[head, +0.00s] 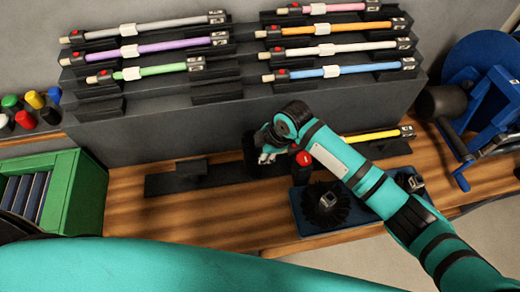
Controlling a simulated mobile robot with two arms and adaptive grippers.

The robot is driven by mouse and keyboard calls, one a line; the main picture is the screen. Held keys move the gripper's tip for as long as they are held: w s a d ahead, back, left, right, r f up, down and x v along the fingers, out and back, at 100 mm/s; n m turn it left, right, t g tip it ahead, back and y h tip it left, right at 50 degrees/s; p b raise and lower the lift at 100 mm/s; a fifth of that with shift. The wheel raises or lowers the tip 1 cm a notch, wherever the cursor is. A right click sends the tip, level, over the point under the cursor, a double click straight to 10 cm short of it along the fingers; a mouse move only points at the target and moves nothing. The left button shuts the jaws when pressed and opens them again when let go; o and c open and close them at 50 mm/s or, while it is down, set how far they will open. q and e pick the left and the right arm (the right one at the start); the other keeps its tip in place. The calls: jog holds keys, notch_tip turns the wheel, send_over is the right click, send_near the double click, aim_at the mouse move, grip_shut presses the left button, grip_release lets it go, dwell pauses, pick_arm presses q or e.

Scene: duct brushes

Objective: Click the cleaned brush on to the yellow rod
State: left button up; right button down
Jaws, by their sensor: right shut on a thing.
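The yellow rod (373,136) lies at the back of the wooden bench, right of centre; my right arm hides its left part. My right gripper (266,154) is at the left end of my arm, above the bench. It is shut on a dark, round thing that looks like a black brush (250,156), mostly dark against the rack behind. I cannot tell whether this brush touches the rod's holder. Another black brush (325,203) sits on a blue tray (310,234). My left gripper is out of view.
A grey stepped rack (160,119) holds several coloured rods. A red knob (304,158) stands beside my right arm. A green crate (88,190) is at left, a blue reel with a crank (485,100) at right. Bare bench (190,222) lies front left.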

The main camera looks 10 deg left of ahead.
dwell(0.7)
jog(key=shift+w+d+p, duration=0.1)
jog(key=shift+d+p, duration=0.2)
dwell(0.4)
jog(key=shift+w+d, duration=0.2)
jog(key=shift+d, duration=0.3)
jog(key=shift+w+d+p, duration=0.25)
jog(key=shift+w+d, duration=0.05)
jog(key=shift+d, duration=0.35)
jog(key=shift+w+d+p, duration=0.2)
jog(key=shift+w+d, duration=0.05)
jog(key=shift+d, duration=0.35)
dwell(0.4)
